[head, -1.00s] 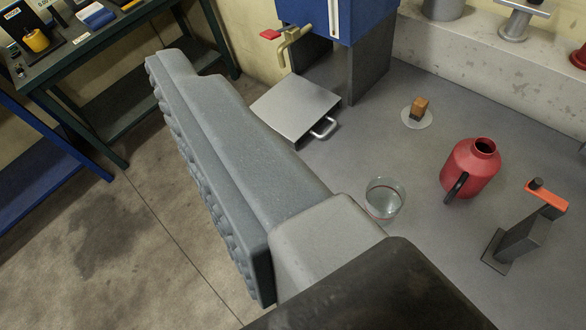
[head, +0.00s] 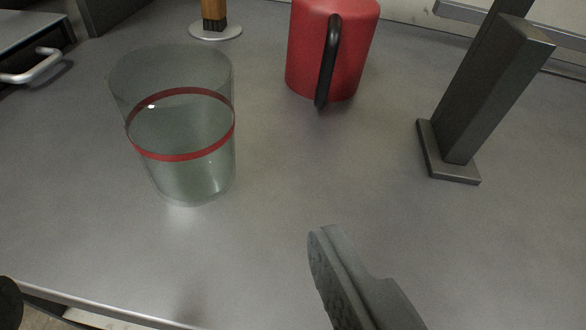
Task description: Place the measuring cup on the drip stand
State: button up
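The measuring cup (head: 185,180) is a clear tumbler with a red band around it. It stands upright on the grey bench top, left of centre; I cannot tell whether it holds liquid. One grey finger of my gripper (head: 350,280) shows at bottom centre, its ridged pad facing left. The finger is nearer the camera, to the right of the cup and apart from it. Nothing is against its pad, so the gripper looks open and empty. A flat metal stand with a bar handle (head: 30,22), apparently the drip stand, is cut off at upper left.
A red jug with a black handle (head: 345,50) stands behind the cup to the right. A brush with a wooden handle (head: 214,12) stands on a pale disc behind the cup. A dark metal post on a base (head: 490,90) stands at right. The bench edge (head: 90,310) runs along lower left.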

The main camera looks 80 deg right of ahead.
aim_at(180, 154)
jog(key=b+x, duration=0.2)
jog(key=x, duration=1.1)
jog(key=shift+w+d+f, duration=0.2)
jog(key=shift+w+d, duration=0.05)
jog(key=shift+w, duration=0.1)
jog(key=c, duration=1.1)
jog(key=shift+r, duration=0.1)
jog(key=shift+c, duration=0.2)
